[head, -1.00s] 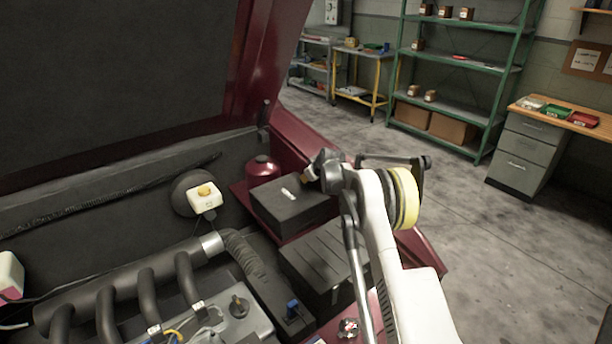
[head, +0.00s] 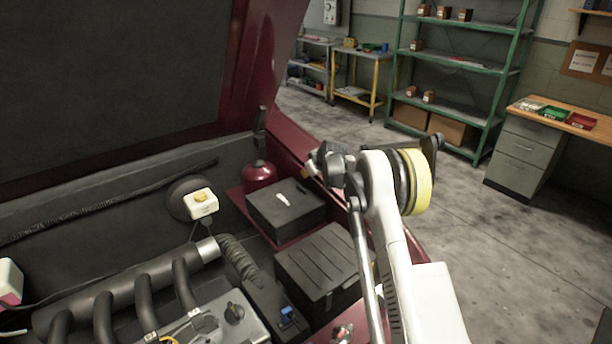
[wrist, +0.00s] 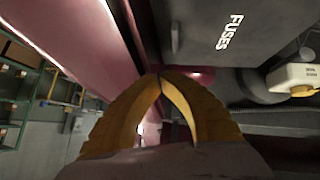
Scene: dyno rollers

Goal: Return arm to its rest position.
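My white arm (head: 397,243) with its yellow-banded joint stands raised over the right edge of the car's engine bay. My gripper shows only as a small part near the arm's dark wrist (head: 330,165) in the head view, close to the black fuse box (head: 285,212). In the wrist view my gripper (wrist: 162,76) has two yellow fingers whose tips meet. Nothing is seen held between them. The fuse box lid, marked FUSES (wrist: 205,30), lies beyond the fingertips in that view.
The raised hood (head: 110,75) fills the upper left. A red canister (head: 260,176), a white reservoir with a yellow cap (head: 201,204) and a black ribbed box (head: 322,262) sit in the bay. Open floor (head: 510,240) lies right of the car, before a green shelf (head: 455,62) and drawers (head: 525,155).

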